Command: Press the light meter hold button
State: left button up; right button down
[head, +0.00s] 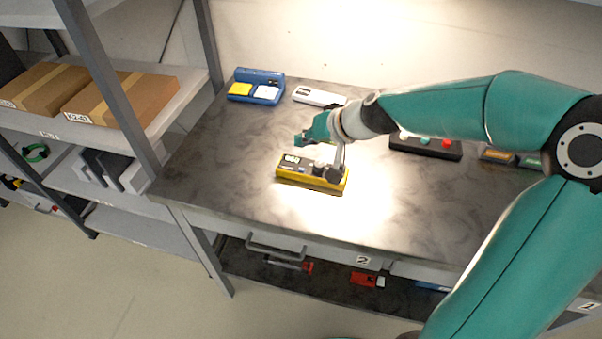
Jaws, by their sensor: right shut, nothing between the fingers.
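The light meter is a yellow and dark device (310,184) with a small lit display at its left end. It lies on the dark worktop, near the front edge. My right gripper (336,176) is shut and empty, reaching down from the right arm over the right part of the meter. Its tips are at or just above the meter's top face; I cannot tell whether they touch. The gripper covers part of the meter's top, and I cannot make out the hold button. My left gripper is not in view.
Behind stand a blue device (257,86) with yellow and white parts and a white device (319,97). A black box with coloured buttons (425,148) sits to the right. A shelf with cardboard boxes (120,98) stands left. The worktop (215,165) left of the meter is clear.

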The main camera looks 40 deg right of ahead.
aim_at(305, 170)
notch_tip(305, 170, down, 5)
jog(key=b, duration=0.4)
jog(key=shift+f, duration=0.1)
jog(key=shift+f+b, duration=0.45)
jog(key=shift+b, duration=0.1)
dwell(0.6)
jog(key=shift+s+f+b, duration=0.1)
jog(key=shift+f+b, duration=0.25)
jog(key=shift+b, duration=0.1)
jog(key=shift+f+b, duration=0.35)
jog(key=shift+b, duration=0.1)
dwell(0.7)
jog(key=shift+r, duration=0.1)
jog(key=shift+r+p, duration=0.65)
jog(key=shift+r, duration=0.05)
